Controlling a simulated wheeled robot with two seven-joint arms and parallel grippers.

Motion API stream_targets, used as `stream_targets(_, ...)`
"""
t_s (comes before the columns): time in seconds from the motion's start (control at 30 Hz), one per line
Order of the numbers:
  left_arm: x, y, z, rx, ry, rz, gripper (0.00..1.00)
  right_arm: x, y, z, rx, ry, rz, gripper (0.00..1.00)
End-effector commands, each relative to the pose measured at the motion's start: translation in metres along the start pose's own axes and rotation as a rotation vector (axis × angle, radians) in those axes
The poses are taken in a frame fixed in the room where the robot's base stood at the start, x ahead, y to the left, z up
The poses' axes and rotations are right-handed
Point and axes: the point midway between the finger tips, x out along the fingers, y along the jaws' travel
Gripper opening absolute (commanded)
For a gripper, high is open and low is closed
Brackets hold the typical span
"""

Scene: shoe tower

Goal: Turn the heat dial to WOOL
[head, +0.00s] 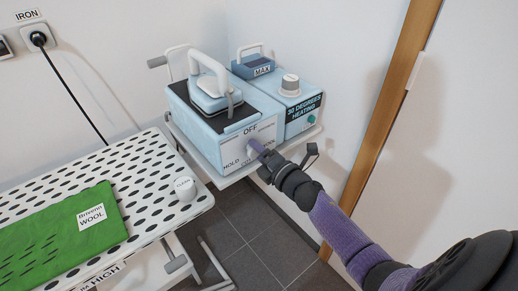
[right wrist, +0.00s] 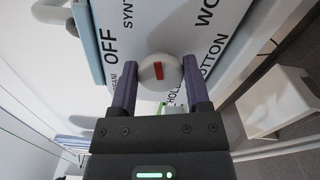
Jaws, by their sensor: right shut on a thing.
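The heat dial is a white round knob with a red mark (right wrist: 158,70) on a white label panel (head: 236,158) on the front of a light blue iron station. In the right wrist view the knob sits between my right gripper's two purple fingers (right wrist: 158,95), which are shut on it. Around it I read OFF, SYNT, WO and a partly readable word ending in TTON. I cannot tell which end of the red mark is the pointer. In the head view my right gripper (head: 257,150) reaches the panel from the right and hides most of the knob. My left gripper is not in view.
An iron (head: 213,86) stands on the station. A perforated ironing board (head: 140,165) with a green cloth (head: 65,231) lies at left. A wooden door frame (head: 392,100) is at right.

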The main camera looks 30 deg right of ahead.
Motion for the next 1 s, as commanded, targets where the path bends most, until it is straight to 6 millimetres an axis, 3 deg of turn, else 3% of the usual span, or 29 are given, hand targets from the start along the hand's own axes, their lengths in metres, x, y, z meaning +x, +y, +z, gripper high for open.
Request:
stream_targets(0.6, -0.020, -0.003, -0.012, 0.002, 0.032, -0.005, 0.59, 0.000, -0.001, 0.000, 0.554, -0.001, -0.001, 0.02)
stream_targets(1.0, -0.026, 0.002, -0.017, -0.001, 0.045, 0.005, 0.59, 0.000, -0.003, -0.001, 0.768, -0.001, -0.002, 0.02)
